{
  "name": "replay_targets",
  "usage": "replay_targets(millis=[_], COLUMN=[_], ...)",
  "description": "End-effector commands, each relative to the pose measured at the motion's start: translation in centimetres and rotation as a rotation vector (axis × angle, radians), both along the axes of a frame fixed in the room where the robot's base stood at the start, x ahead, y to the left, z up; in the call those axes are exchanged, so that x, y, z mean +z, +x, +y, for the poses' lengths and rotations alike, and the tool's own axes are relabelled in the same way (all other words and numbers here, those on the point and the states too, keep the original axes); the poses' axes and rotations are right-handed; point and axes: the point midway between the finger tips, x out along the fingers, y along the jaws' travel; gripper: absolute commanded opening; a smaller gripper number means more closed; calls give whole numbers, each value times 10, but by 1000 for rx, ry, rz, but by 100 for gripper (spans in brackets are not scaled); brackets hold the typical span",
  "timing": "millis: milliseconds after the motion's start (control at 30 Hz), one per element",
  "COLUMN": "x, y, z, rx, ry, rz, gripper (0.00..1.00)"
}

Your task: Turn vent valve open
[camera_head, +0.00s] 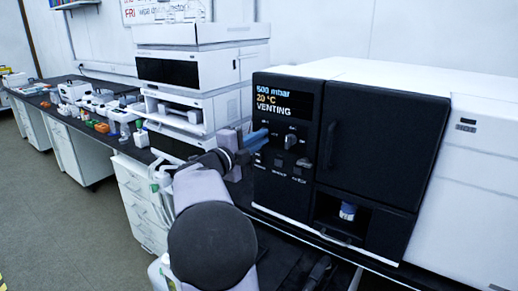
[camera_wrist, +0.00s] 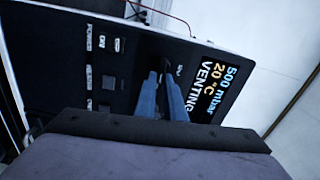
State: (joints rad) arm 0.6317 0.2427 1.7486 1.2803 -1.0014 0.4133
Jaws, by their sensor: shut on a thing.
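The black instrument panel (camera_head: 283,155) faces my arm, and its display (camera_head: 275,100) reads 500 mbar, 20 °C, VENTING. My gripper (camera_head: 262,135) is at the left part of this panel, just below the display. In the wrist view its two blue fingers (camera_wrist: 165,85) are shut on a dark part at the panel face, seemingly the vent valve knob (camera_wrist: 157,66). The fingers hide most of the knob, so its angle cannot be read. A separate grey knob (camera_head: 291,141) is to the right of my gripper in the head view.
Small buttons (camera_head: 278,162) sit below the knobs. A dark door with a handle (camera_head: 329,145) is to the right, above an open recess holding a small blue-and-white container (camera_head: 348,210). A stacked white instrument (camera_head: 205,110) stands close to the left.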

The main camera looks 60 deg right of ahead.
Motion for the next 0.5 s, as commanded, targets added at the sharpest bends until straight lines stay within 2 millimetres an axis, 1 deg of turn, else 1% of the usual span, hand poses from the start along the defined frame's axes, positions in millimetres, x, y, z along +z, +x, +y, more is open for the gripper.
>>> replay_targets(millis=[33,200,500], x=[-3,-2,-1], y=[-1,-1,-1], z=[0,0,0], rx=[-1,-1,-1], ry=[-3,-2,-1], rz=[-26,-83,-112], gripper=[0,0,0])
